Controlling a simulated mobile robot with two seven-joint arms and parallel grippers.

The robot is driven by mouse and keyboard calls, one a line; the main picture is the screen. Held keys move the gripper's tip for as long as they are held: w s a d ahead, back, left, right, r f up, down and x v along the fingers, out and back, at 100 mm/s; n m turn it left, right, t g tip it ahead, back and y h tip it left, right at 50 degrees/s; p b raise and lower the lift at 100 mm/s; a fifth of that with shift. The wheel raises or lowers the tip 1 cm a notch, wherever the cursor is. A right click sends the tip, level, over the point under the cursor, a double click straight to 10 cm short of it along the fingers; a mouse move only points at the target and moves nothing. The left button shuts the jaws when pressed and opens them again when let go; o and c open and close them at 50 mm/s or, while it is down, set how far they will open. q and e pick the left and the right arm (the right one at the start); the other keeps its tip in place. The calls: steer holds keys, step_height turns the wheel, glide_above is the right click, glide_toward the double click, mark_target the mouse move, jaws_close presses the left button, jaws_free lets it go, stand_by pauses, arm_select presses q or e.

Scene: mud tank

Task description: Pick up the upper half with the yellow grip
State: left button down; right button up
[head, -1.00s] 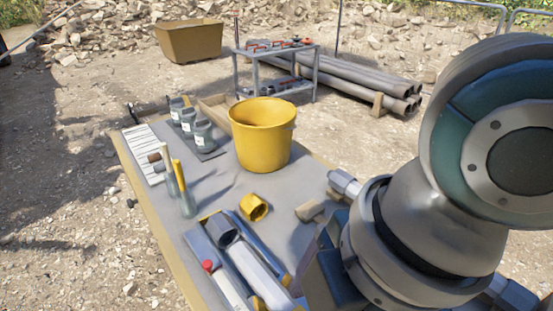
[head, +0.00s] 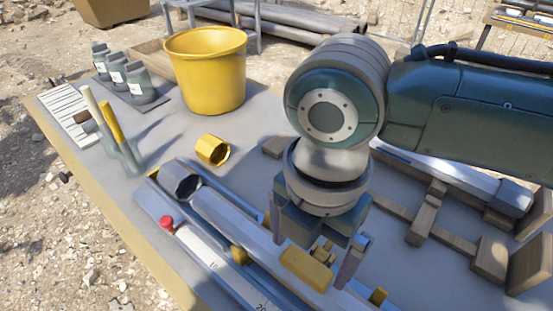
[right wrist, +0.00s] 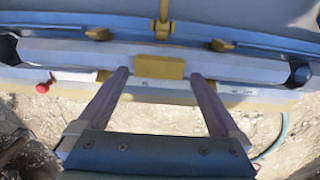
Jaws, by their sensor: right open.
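The upper half (head: 232,218) is a long pale faceted body with a dark open end. It lies in a blue-grey cradle on the table. Its yellow grip (head: 306,268) is a block on its side, also seen in the right wrist view (right wrist: 159,67). My right gripper (head: 314,255) is open and points down at the upper half. In the right wrist view its two fingertips (right wrist: 160,76) stand on either side of the yellow grip, with a gap on both sides. I cannot tell how far above they are. My left gripper is not in view.
A yellow hex cap (head: 212,150) and yellow bucket (head: 205,75) stand behind the cradle. A red knob (head: 166,222) and white scale (head: 218,278) lie along its near side. Upright tubes (head: 118,135) stand left. Wooden supports (head: 425,215) are at right.

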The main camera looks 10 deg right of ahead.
mark_target(305, 271)
step_height(305, 271, down, 2)
steer(key=shift+f, duration=0.25)
steer(key=shift+r, duration=0.1)
jaws_close()
stand_by(0.6)
